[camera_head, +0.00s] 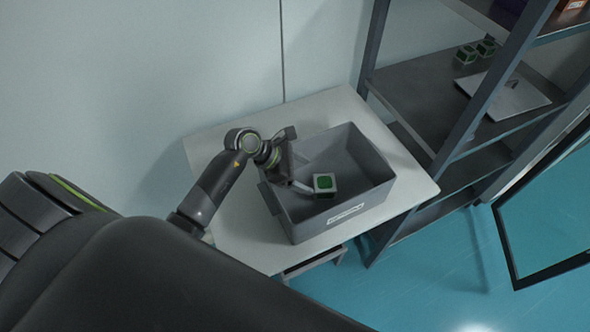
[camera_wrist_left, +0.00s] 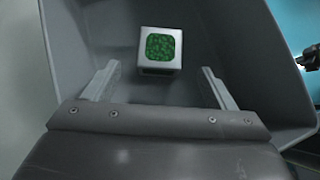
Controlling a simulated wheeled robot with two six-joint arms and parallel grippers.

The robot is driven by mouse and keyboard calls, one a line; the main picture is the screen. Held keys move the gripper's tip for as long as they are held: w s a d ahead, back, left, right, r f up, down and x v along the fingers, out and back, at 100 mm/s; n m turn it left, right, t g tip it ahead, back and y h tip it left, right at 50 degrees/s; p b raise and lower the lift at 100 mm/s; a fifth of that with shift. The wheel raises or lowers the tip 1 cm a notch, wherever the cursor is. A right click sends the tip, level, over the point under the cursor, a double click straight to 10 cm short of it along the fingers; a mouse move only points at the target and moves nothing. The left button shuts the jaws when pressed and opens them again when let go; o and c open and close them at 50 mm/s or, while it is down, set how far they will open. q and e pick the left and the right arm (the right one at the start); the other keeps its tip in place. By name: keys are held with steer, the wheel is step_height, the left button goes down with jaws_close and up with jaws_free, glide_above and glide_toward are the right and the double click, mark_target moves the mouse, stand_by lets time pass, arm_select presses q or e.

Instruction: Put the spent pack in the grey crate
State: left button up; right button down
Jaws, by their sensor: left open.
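The grey crate (camera_head: 375,198) stands on a white table, with a label on its front wall. A small grey cube with a green top, which looks like the spent pack (camera_head: 324,183), is inside the crate. In the left wrist view the pack (camera_wrist_left: 160,50) sits against the crate's grey interior (camera_wrist_left: 215,40), beyond and between my fingertips. My left gripper (camera_head: 308,175) reaches over the crate's left side, its fingers apart. The fingers (camera_wrist_left: 158,82) do not touch the pack in the wrist view. I cannot tell whether the pack rests on the crate floor. My right gripper is not in view.
The white table (camera_head: 235,235) has bare room left of and in front of the crate. A dark shelf rack (camera_head: 425,90) stands to the right, holding several green-topped cubes (camera_head: 475,51) and a flat light-coloured panel (camera_head: 505,93). A wall is behind the table.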

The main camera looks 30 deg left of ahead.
arm_select(q)
steer(key=v, duration=0.3)
steer(key=shift+w, duration=0.15)
stand_by(0.5)
